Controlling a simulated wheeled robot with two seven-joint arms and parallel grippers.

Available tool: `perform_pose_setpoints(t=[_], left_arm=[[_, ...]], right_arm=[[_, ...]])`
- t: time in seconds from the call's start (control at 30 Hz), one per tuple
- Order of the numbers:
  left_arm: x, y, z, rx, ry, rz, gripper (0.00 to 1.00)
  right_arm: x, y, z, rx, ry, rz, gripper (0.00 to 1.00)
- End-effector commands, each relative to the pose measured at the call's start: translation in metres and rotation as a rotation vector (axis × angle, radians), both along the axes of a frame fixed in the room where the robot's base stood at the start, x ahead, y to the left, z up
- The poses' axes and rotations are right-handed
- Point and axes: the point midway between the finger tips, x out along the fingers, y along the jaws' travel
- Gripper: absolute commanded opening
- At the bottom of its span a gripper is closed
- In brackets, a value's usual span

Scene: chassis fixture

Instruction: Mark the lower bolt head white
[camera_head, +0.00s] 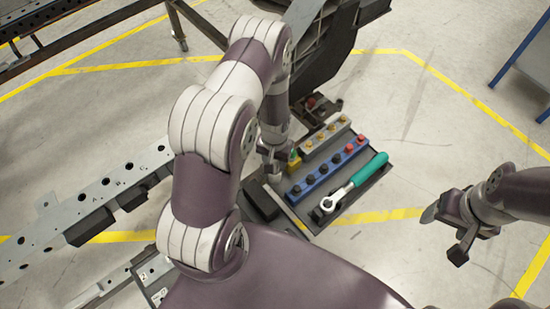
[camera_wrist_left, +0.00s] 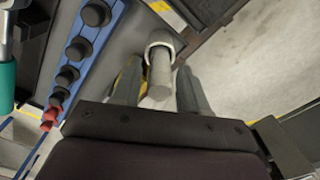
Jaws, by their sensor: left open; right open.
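My left gripper (camera_head: 272,158) is at the left edge of the tool tray, pointing down. In the left wrist view its fingers (camera_wrist_left: 158,92) are apart, on either side of a pale grey-white cylinder with a rounded collar (camera_wrist_left: 160,72), which looks like a marker. I cannot tell whether either finger touches it. A yellow item (camera_wrist_left: 128,82) shows partly behind the left finger; a yellow and green one (camera_head: 294,160) shows beside the gripper in the head view. My right gripper (camera_head: 460,226) is open and empty over the floor at the right. I cannot pick out the lower bolt head.
The dark tray (camera_head: 375,178) holds a blue rail of sockets (camera_head: 318,180), a grey rail with yellow-topped pieces (camera_head: 312,146) and a green-handled ratchet (camera_head: 350,187). A perforated metal rail (camera_head: 60,225) lies left. A dark frame (camera_head: 325,50) stands behind. Floor between tray and right gripper is clear.

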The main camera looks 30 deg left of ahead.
Motion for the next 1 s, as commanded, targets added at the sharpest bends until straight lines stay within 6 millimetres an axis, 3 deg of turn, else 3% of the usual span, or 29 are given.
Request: perform_pose_setpoints(t=[0.13, 0.27, 0.47, 1.0], left_arm=[[0.0, 0.0, 0.001, 0.0, 0.0, 0.0, 0.44], [0.0, 0.0, 0.001, 0.0, 0.0, 0.0, 0.01], [0.0, 0.0, 0.004, 0.0, -0.001, 0.0, 0.0], [0.0, 0.0, 0.062, 0.0, 0.0, 0.0, 0.0]], right_arm=[[0.0, 0.0, 0.001, 0.0, 0.0, 0.0, 0.7], [0.0, 0.0, 0.001, 0.0, 0.0, 0.0, 0.7], [0.0, 0.0, 0.004, 0.0, 0.0, 0.0, 0.7], [0.0, 0.0, 0.055, 0.0, 0.0, 0.0, 0.7]])
